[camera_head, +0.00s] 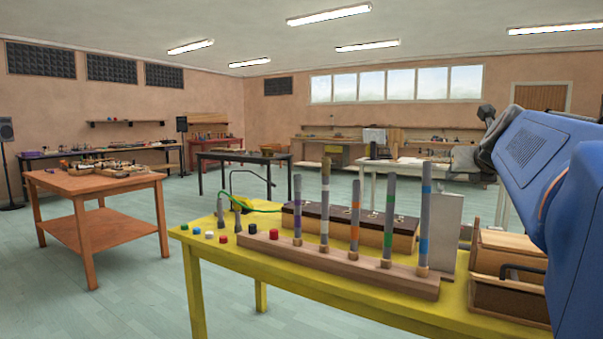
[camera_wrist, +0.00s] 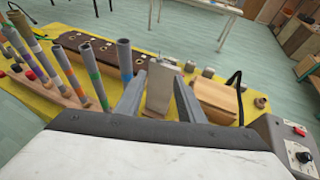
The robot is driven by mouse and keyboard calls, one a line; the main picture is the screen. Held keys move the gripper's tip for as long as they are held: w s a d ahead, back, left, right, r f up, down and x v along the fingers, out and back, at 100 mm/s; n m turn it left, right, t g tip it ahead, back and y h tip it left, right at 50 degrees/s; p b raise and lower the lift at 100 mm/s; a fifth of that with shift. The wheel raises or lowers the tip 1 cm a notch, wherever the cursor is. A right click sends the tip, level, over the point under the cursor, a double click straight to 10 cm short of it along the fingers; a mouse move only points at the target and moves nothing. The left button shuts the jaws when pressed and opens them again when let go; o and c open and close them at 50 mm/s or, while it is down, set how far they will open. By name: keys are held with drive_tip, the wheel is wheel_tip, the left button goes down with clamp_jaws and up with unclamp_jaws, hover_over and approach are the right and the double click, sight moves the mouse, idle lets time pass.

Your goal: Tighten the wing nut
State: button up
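I cannot make out a wing nut for certain in either view. A grey upright plate (camera_head: 445,228) stands at the right end of the tube rack on the yellow table. It also shows in the wrist view (camera_wrist: 160,90), with a small unclear shape at its top edge. My gripper (camera_wrist: 159,74) is open, its two grey fingers apart, with the plate seen between them. They seem to hold nothing; whether they touch the plate I cannot tell. In the head view my gripper (camera_head: 464,160) is small and partly hidden, above the plate's upper right.
The yellow table (camera_head: 225,262) bears a wooden rack (camera_head: 330,270) of upright banded tubes, a long dark-topped box (camera_head: 350,228), coloured caps and a wooden box (camera_head: 510,255) at right. The tubes stand close left of the plate. An orange table (camera_head: 95,185) stands apart at left.

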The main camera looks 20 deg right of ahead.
drive_tip(key=shift+s+a+r, duration=0.2)
drive_tip(key=shift+s+a, duration=0.05)
drive_tip(key=shift+s, duration=0.2)
drive_tip(key=shift+s+a+r, duration=0.1)
drive_tip(key=shift+s, duration=0.05)
drive_tip(key=shift+c, duration=1.2)
drive_tip(key=shift+r, duration=0.1)
drive_tip(key=w+d+r+m+g+y, duration=0.3)
drive_tip(key=w+r+m+g, duration=0.15)
drive_tip(key=m, duration=1.35)
drive_tip(key=w+d+r+m+g+y, duration=0.2)
drive_tip(key=w+d+r+m+g, duration=0.3)
drive_tip(key=m, duration=1.2)
drive_tip(key=shift+t, duration=0.95)
drive_tip(key=x, duration=0.5)
drive_tip(key=a+x, duration=0.1)
drive_tip(key=x, duration=0.4)
drive_tip(key=s+a+x, duration=0.1)
drive_tip(key=x, duration=0.4)
drive_tip(key=shift+w+f, duration=0.2)
drive_tip(key=shift+f, duration=0.5)
